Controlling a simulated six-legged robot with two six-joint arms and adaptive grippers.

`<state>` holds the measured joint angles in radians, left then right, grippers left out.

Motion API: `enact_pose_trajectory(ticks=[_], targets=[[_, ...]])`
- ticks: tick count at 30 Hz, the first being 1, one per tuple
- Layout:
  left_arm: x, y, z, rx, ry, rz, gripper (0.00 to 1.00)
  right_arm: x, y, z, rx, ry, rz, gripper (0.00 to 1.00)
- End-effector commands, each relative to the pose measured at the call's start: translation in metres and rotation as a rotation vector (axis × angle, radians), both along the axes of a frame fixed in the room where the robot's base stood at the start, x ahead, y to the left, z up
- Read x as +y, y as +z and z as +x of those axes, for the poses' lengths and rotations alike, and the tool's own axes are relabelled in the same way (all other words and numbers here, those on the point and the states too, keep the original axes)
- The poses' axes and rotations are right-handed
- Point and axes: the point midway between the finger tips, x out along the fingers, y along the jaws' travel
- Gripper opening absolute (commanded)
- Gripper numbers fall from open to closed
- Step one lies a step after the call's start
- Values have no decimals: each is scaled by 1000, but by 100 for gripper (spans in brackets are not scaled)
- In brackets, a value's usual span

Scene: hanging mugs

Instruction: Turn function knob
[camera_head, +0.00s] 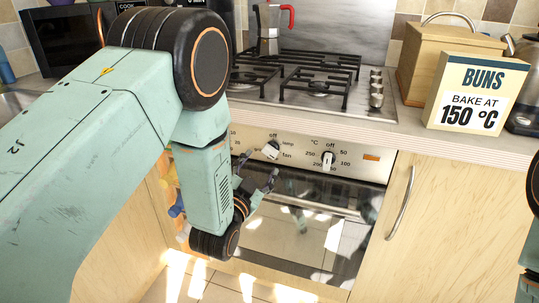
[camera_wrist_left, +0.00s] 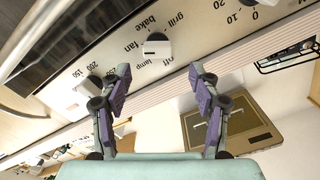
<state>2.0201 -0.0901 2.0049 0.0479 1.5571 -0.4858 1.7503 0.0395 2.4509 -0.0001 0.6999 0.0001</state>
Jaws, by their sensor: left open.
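The function knob (camera_head: 271,150) is a pale knob on the oven's control panel, among the labels off, lamp and fan. In the left wrist view the knob (camera_wrist_left: 157,45) shows close up, just beyond the space between the fingers, with bake and grill labels also near it. I cannot tell exactly which label it points to. My left gripper (camera_head: 257,170) is open and empty in front of the panel, just below the knob. In the left wrist view its fingers (camera_wrist_left: 160,71) stand wide apart, apparently not touching the knob. My right gripper is out of view.
A temperature knob (camera_head: 327,160) sits to the right on the same panel. The oven door (camera_head: 300,235) is below, beside a cabinet handle (camera_head: 401,203). Above are the hob (camera_head: 315,82), a moka pot (camera_head: 268,28) and a sign reading "BUNS, bake at 150 °C" (camera_head: 475,92).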

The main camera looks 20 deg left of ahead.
Motion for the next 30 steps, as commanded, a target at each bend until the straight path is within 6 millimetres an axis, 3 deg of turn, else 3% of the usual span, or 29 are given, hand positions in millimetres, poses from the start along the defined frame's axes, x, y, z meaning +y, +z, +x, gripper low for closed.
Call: enact_pose_trajectory(ticks=[6, 12, 23, 30], targets=[[-2, -1, 35, -2, 0, -1, 62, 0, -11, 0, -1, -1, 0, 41], [-4, -1, 57, 0, 0, -1, 62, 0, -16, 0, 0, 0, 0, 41], [-6, 0, 64, 1, 0, -1, 62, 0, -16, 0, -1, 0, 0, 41], [-6, 0, 64, 2, -1, -1, 42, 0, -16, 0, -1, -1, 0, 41]])
